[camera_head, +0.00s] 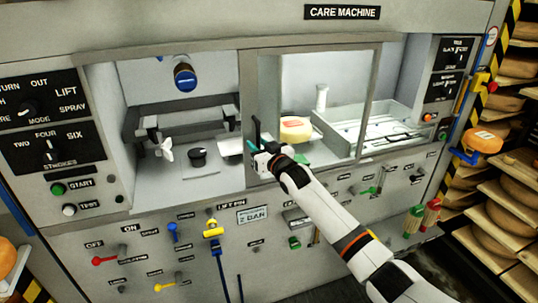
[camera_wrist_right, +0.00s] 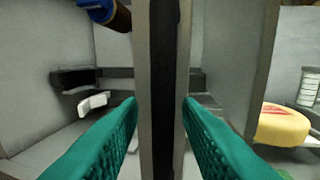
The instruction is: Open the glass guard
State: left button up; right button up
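The glass guard (camera_head: 249,92) is a grey-framed clear pane across the right-middle part of the machine's front opening. Its left upright carries a dark vertical handle (camera_head: 256,132), seen as a black strip (camera_wrist_right: 164,70) in the wrist view. My right gripper (camera_head: 258,147) is at this handle. Its teal fingers (camera_wrist_right: 161,103) stand one on each side of the strip, with grey upright showing between strip and fingers. The gripper looks open; whether a finger touches the upright is unclear. The left gripper is not in view.
Behind the guard is a yellow cheese wheel (camera_head: 295,129). The left bay holds a grey bracket (camera_head: 182,122), a blue-capped cylinder (camera_head: 184,76) and a black knob (camera_head: 197,157). Levers, including a yellow one (camera_head: 212,228), stick out below the opening. Cheese shelves (camera_head: 500,225) stand right.

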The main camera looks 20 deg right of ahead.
jog(key=b+v, duration=0.2)
jog(key=v, duration=0.9)
jog(key=shift+s, duration=0.2)
jog(key=shift+d, duration=0.15)
jog(key=s+d+f+m+g+h, duration=0.1)
jog(key=s+d+f+g+h, duration=0.15)
jog(key=f, duration=1.35)
jog(key=s+d+f+g+h, duration=0.1)
jog(key=s+f+g, duration=0.25)
jog(key=f, duration=1.25)
jog(key=s+f+g, duration=0.4)
jog(key=s+f, duration=1.3)
jog(key=f, duration=0.3)
jog(key=s+a+f+g, duration=0.1)
jog(key=s+f, duration=0.3)
jog(key=s, duration=0.8)
jog(key=s+f+g, duration=0.3)
jog(key=s+f, duration=0.2)
jog(key=s, duration=0.7)
jog(key=s+a+f+g, duration=0.1)
jog(key=s+f, duration=0.4)
jog(key=s, duration=0.7)
jog(key=shift+a+f+n+g, duration=0.2)
jog(key=shift+a+n+g, duration=0.2)
jog(key=shift+g, duration=0.4)
